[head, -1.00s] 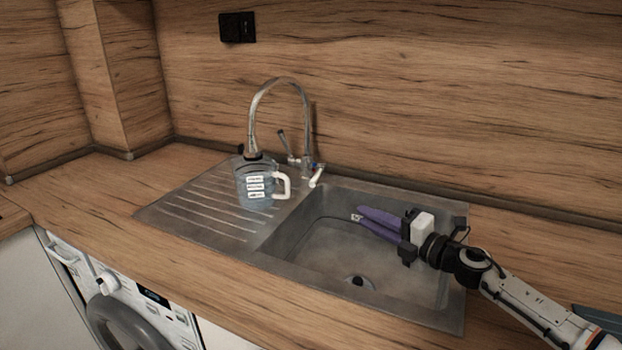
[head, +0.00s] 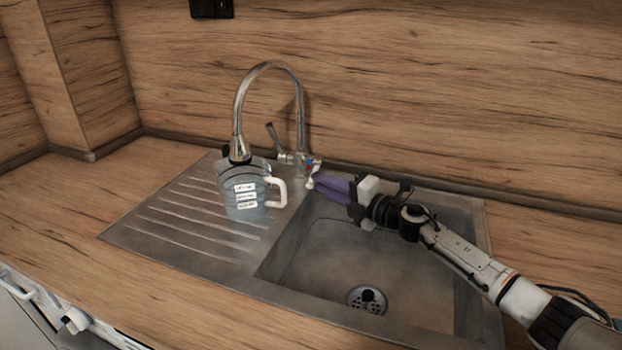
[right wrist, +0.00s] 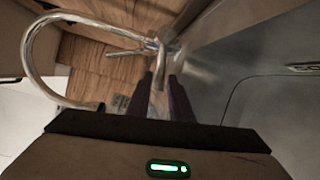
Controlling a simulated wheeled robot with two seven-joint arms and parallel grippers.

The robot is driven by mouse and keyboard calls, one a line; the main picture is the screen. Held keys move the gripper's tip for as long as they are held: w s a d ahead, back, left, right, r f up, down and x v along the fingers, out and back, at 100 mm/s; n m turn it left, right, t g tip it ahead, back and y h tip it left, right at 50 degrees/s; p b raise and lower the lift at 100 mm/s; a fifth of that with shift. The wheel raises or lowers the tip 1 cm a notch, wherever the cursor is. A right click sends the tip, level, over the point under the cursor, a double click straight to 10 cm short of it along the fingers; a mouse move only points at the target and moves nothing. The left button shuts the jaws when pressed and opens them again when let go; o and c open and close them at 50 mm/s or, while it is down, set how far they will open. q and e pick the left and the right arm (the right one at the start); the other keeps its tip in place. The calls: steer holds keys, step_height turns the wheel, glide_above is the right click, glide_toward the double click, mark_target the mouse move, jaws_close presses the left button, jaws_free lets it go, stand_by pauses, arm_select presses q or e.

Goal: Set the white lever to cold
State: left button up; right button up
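The white lever (head: 311,178) is on the side of the chrome tap (head: 301,130), below a red and blue mark, and points down toward the sink. My right gripper (head: 317,187), with purple fingers, reaches in from the right, its tips close beside the lever. In the right wrist view the fingers (right wrist: 162,76) stand a little apart, and the lever (right wrist: 158,76) shows between or just beyond their tips; I cannot tell whether they touch it.
A clear jug (head: 243,194) with a white handle stands on the ribbed drainboard (head: 165,222) under the spout, left of the lever. A second, metal lever (head: 272,134) rises on the tap's left. The sink bowl (head: 330,250) is empty, and the wooden splashback (head: 420,100) is close behind.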

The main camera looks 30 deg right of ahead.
steer(key=shift+x, duration=2.15)
steer(key=shift+c, duration=0.4)
jaws_close()
